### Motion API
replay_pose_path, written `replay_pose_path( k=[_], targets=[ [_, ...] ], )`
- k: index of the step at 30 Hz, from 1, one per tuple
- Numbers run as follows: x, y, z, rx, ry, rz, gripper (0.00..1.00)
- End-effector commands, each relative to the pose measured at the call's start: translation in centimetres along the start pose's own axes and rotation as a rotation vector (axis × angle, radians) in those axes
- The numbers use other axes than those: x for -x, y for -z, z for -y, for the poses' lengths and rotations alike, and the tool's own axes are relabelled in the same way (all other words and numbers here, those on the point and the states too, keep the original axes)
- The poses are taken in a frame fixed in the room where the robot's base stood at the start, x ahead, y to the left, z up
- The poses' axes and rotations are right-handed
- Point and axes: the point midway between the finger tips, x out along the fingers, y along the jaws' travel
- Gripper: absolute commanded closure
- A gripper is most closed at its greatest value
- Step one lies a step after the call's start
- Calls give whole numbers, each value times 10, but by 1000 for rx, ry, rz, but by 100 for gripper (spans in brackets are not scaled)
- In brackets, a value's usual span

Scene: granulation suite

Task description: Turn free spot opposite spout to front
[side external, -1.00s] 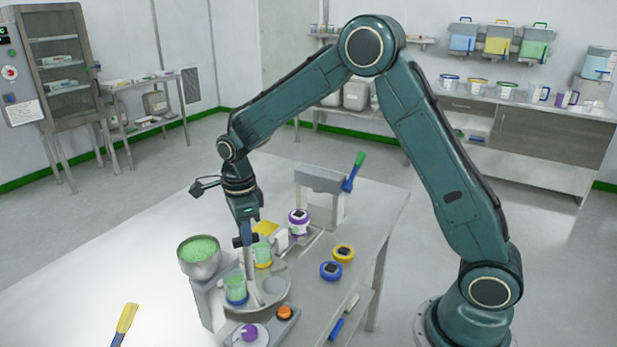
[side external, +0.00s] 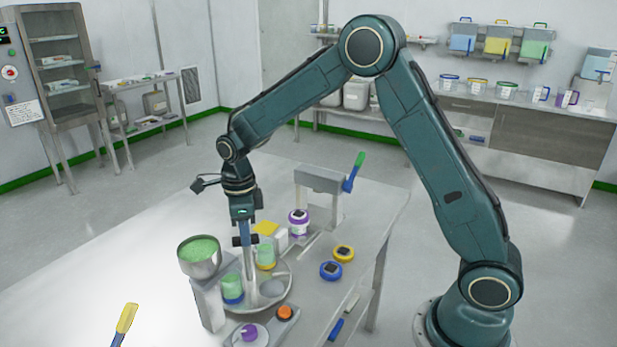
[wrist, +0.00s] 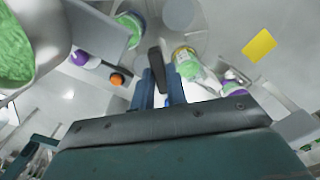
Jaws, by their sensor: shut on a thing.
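A pale round turntable (side external: 284,300) stands on the table under the hopper (side external: 200,255), which is full of green granules. My gripper (side external: 247,238) points down, shut on the dark handle (wrist: 155,62) atop the turntable's centre post (side external: 250,266). A blue-based jar of green granules (side external: 232,287) stands at the turntable's left, close to the hopper's spout housing (side external: 231,264). A yellow-based green jar (side external: 265,254) stands at the back right. The free spot, a bare grey disc (side external: 268,289), lies at the front right; it also shows in the wrist view (wrist: 178,12).
A purple-lidded jar (side external: 299,222) and a frame with a green-tipped lever (side external: 354,172) stand behind. Yellow (side external: 344,253) and blue (side external: 331,270) lids lie to the right. An orange knob (side external: 285,312) is in front. The table's left side is mostly clear.

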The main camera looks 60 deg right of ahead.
Motion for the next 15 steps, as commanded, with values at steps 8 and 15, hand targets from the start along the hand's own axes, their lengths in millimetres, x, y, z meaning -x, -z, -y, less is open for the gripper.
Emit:
replay_pose_path(
  k=[8,15],
  targets=[
    [1,-1,0,2,1,2,64],
    [1,0,0,1,1,1,64]
  ],
)
